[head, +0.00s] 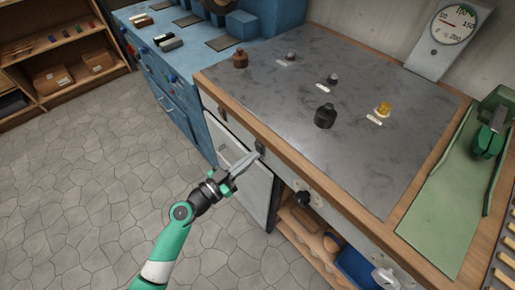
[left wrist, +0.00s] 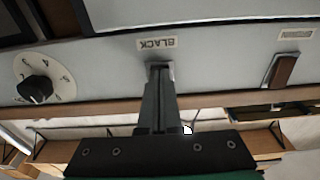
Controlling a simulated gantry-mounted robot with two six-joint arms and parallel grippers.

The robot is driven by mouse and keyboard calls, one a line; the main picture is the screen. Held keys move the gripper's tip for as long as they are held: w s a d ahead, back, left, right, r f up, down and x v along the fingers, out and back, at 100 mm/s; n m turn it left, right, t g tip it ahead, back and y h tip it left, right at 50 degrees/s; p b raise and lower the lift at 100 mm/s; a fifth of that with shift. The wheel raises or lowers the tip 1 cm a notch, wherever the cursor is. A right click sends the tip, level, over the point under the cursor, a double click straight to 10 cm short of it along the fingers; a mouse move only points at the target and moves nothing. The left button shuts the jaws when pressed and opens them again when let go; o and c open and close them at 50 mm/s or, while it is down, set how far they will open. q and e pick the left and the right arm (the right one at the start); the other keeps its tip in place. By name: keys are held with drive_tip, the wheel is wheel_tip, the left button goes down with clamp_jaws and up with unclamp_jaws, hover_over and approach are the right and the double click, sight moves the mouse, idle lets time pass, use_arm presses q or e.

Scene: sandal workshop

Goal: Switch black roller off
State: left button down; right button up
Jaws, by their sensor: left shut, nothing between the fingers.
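The switch marked BLACK is on the front panel of the metal-topped bench; in the head view it is a small dark piece (head: 260,146). In the left wrist view its label (left wrist: 157,43) appears upside down, and the switch (left wrist: 160,69) is mostly hidden behind my fingertips. My left gripper (head: 252,158) is shut and empty, its tips right at this switch. I cannot tell whether they touch it or which way the switch is set. A black, bottle-shaped thing (head: 325,116) stands on the bench top. My right gripper is not in view.
A brown switch (left wrist: 283,70) with its own label is beside the black one. A round black dial knob (left wrist: 37,88) is on the other side, also visible in the head view (head: 303,198). A wooden edge (head: 290,160) overhangs the panel. Open floor lies at left.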

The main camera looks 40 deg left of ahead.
use_arm(q)
drive_tip(key=s+b, duration=0.1)
drive_tip(key=s, duration=0.6)
drive_tip(key=shift+s+a+b, duration=0.35)
drive_tip(key=shift+s+a, duration=0.05)
drive_tip(key=shift+a, duration=0.05)
